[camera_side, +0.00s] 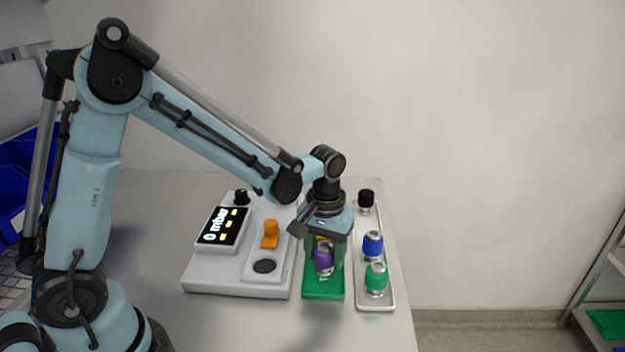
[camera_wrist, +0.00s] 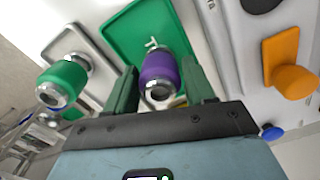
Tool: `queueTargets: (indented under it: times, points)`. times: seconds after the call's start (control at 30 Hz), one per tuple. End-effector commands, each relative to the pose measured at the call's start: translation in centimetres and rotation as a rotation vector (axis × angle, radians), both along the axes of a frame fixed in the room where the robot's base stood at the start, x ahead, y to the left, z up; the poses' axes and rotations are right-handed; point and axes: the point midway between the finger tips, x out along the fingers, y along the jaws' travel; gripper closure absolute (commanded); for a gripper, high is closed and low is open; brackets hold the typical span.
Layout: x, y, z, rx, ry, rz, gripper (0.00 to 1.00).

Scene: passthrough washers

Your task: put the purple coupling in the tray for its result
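The purple coupling (camera_side: 323,259) is between my gripper's fingers, over the green tray (camera_side: 323,291). The coupling also shows in the wrist view (camera_wrist: 159,69), with a silver open end toward the camera. My gripper (camera_side: 326,262) points down; its two green fingers lie close against both sides of the coupling and look shut on it. The green tray also shows in the wrist view (camera_wrist: 117,33), behind the coupling, with a white mark by its far end. I cannot tell whether the coupling's lower end touches the tray. A small yellow patch behind the fingers is mostly hidden.
A grey tray (camera_side: 375,306) at the right holds a green (camera_side: 376,279), a blue (camera_side: 372,245) and a black-topped coupling (camera_side: 366,201). At the left stands a test device (camera_side: 205,280) with an orange lever (camera_side: 270,234), and a display (camera_side: 223,229) reading 0 mbar.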

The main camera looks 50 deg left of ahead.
Motion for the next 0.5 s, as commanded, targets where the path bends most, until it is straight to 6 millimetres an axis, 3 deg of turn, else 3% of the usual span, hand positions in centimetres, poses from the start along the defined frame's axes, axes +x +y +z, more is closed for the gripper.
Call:
queueTargets:
  times: [0.1,0.5]
  points:
    - [0.0,0.0,0.02,0.0,0.0,0.0,0.3]
    - [-0.02,0.0,0.81,0.0,0.0,0.0,0.3]
